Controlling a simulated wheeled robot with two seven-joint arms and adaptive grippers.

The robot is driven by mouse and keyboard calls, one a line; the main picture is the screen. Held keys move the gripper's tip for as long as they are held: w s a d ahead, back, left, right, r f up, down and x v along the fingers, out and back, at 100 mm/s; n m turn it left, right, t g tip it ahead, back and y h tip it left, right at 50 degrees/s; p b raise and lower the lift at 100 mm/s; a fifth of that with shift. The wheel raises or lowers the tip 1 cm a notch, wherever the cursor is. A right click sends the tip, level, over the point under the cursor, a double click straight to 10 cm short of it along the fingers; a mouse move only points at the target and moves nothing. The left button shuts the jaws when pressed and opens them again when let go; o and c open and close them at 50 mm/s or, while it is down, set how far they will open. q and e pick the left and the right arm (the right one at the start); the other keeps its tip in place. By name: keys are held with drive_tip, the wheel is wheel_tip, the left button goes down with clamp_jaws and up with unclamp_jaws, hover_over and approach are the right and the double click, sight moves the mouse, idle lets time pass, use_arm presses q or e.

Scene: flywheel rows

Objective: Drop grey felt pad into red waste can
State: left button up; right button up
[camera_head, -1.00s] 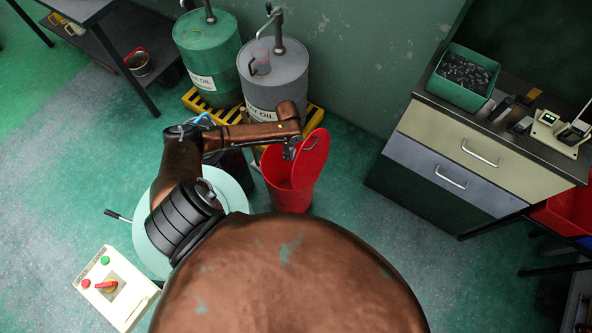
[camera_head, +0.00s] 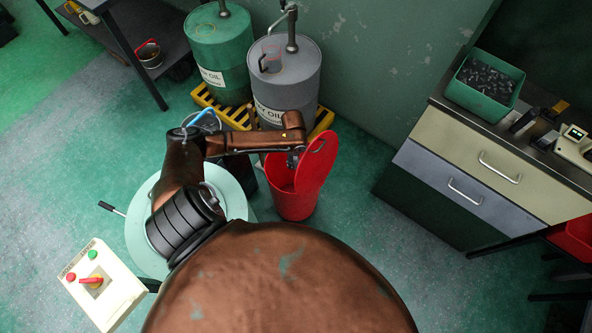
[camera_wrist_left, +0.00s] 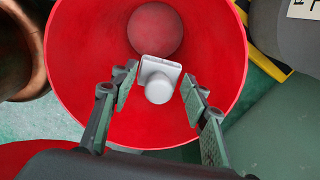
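The grey felt pad (camera_wrist_left: 160,88) shows in the left wrist view as a pale grey square plate with a round knob towards the camera. My left gripper (camera_wrist_left: 160,72) has its fingertips at opposite edges of the plate and holds it over the open mouth of the red waste can (camera_wrist_left: 80,60). The can's floor shows beyond the pad. In the head view the waste can (camera_head: 292,203) stands on the floor with its lid tipped up at the right. My left gripper (camera_head: 294,158) is at its mouth, and the pad cannot be made out there. My right gripper is out of view.
A green drum (camera_head: 222,45) and a grey drum (camera_head: 285,90) stand on a yellow pallet (camera_head: 232,115) behind the can. A drawer cabinet (camera_head: 460,180) stands at the right, with clear floor between. A switch box (camera_head: 103,288) is at lower left.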

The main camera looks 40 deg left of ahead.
use_arm(q)
drive_tip(key=o, duration=0.4)
wheel_tip(320, 180, up, 12)
idle(0.6)
idle(0.3)
